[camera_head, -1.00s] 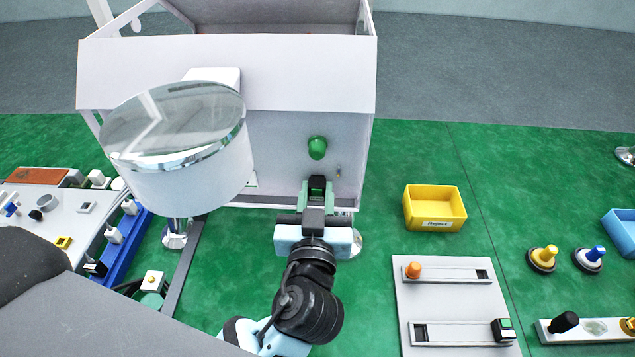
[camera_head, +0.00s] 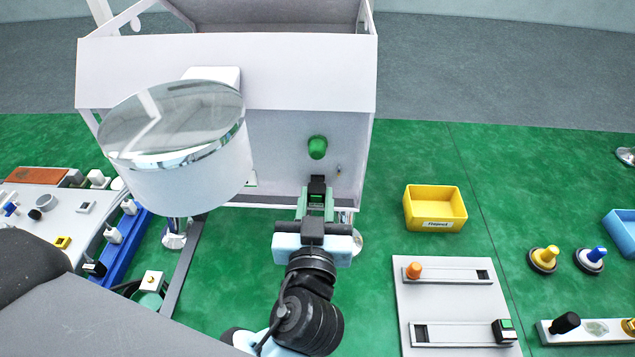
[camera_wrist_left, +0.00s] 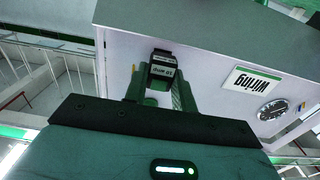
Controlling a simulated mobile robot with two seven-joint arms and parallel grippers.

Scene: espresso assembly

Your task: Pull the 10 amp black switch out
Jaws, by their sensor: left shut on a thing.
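My left gripper (camera_head: 315,203) is at the lower part of the white machine's front panel (camera_head: 275,150). Its green fingers are shut on the small black switch (camera_wrist_left: 162,73), whose upside-down label looks like 10 amp in the left wrist view. The fingers hold it from both sides. A black rectangle (camera_head: 317,186) shows on the panel just beyond the fingertips. I cannot tell whether the switch is fully clear of the panel. My right gripper is not in view.
A green knob (camera_head: 317,148) sits on the panel above the gripper. A large white cylinder (camera_head: 190,175) stands left. A yellow bin (camera_head: 435,208) and a grey slotted board (camera_head: 450,300) lie right. Green tabletop is free around the bin.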

